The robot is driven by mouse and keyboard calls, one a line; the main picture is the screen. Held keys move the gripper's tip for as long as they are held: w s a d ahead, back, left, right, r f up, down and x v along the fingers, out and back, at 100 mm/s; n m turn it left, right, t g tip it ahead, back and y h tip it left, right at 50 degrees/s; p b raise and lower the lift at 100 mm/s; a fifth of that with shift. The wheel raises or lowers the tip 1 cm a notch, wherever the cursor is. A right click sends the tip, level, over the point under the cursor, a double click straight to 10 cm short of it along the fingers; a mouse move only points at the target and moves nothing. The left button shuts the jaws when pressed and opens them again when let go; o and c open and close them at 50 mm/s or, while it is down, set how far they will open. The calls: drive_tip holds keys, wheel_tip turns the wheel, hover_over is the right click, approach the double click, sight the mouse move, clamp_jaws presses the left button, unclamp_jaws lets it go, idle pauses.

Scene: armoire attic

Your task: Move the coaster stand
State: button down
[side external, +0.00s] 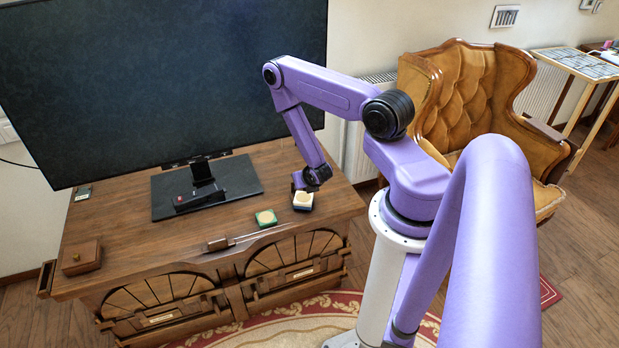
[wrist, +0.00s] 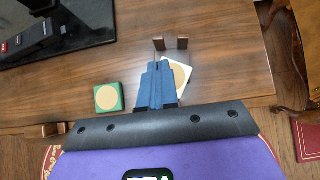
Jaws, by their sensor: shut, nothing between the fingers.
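A green square coaster with a tan round centre (side external: 266,218) lies near the table's front edge; it also shows in the wrist view (wrist: 108,97). A pale square coaster with a tan centre (wrist: 181,75) lies to its right, partly hidden by my fingers; it also shows in the side view (side external: 303,199). Two small brown upright pieces (wrist: 182,43) stand just beyond it in the wrist view. They may belong to the coaster stand, but I cannot tell. My gripper (wrist: 157,66) is shut and empty, pointing down over the pale coaster's left side. Contact cannot be judged.
The wooden table (side external: 120,225) carries a large screen on a black base (side external: 232,179) behind the coasters. A small wooden box (side external: 81,257) sits at the left end. A wooden piece (side external: 217,244) is at the front edge. An armchair (side external: 465,90) stands right of the table.

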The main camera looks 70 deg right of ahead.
drive_tip(key=shift+v, duration=3.95)
approach(297, 192)
drive_tip(key=shift+m, duration=0.3)
drive_tip(key=x, duration=0.4)
drive_tip(key=shift+w+f, duration=0.25)
drive_tip(key=shift+f, duration=0.1)
drive_tip(key=shift+w+d, duration=0.8)
drive_tip(key=shift+d, duration=0.15)
drive_tip(key=shift+w+d, duration=0.55)
drive_tip(key=shift+d, duration=0.05)
drive_tip(key=shift+w+d, duration=0.8)
drive_tip(key=shift+d, duration=0.05)
